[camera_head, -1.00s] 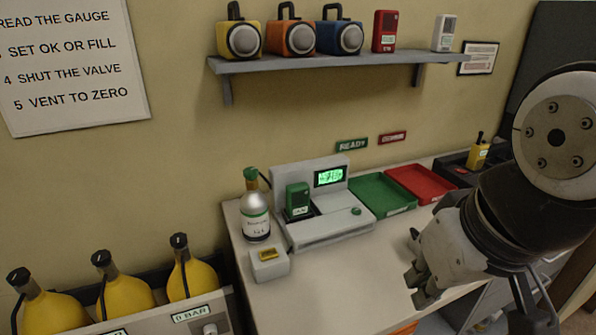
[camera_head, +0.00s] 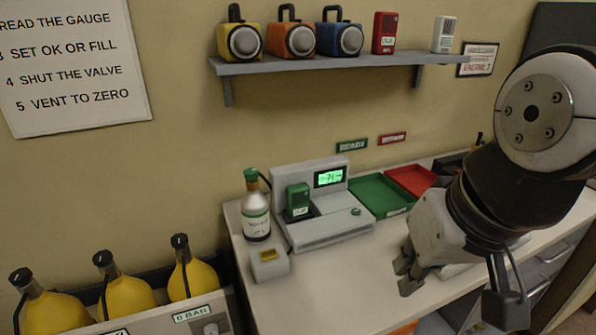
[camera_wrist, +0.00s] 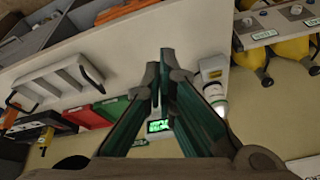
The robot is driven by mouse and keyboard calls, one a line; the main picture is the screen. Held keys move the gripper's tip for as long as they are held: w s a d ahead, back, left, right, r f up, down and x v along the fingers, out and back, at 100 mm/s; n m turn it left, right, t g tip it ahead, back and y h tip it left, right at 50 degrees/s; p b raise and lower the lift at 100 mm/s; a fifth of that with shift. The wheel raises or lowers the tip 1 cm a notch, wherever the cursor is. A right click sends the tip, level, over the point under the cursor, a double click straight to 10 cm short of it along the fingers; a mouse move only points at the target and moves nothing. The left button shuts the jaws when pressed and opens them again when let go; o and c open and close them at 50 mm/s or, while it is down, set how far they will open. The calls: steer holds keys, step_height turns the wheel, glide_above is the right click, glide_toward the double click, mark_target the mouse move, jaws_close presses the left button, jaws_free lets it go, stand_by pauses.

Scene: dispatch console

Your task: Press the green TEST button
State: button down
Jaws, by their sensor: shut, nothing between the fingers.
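The green TEST button (camera_head: 356,211) is a small round knob on the right front of the grey test station (camera_head: 330,230). The station has a lit green screen (camera_head: 330,177) and a green handheld device (camera_head: 298,199) in its bay. My gripper (camera_head: 407,282) is shut and empty, above the counter, to the right of and nearer than the button in the head view, apart from it. In the wrist view my gripper's fingers (camera_wrist: 160,75) fill the middle; the lit screen (camera_wrist: 158,126) shows between them. I cannot make out the button there.
A shelf (camera_head: 335,63) holds devices above. The counter front is clear.

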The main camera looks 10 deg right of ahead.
steer(key=w+a+r+m+y+p, duration=0.1)
steer(key=w+a+r+m+p, duration=0.1)
steer(key=w+m, duration=0.25)
steer(key=w+a+r+m+y+p, duration=0.1)
steer(key=w+a+r+m+y, duration=0.1)
steer(key=w+r+m, duration=0.3)
steer(key=m+t+p, duration=0.5)
steer(key=m+p, duration=0.3)
steer(key=m, duration=2.3)
glide_above(359, 210)
step_height(359, 210, down, 14)
steer(key=shift+f+h, duration=0.15)
steer(key=shift+h, duration=0.15)
steer(key=shift+s+f, duration=0.1)
steer(key=shift+f+p, duration=0.55)
steer(key=shift+f, duration=3.75)
steer(key=shift+f, duration=0.15)
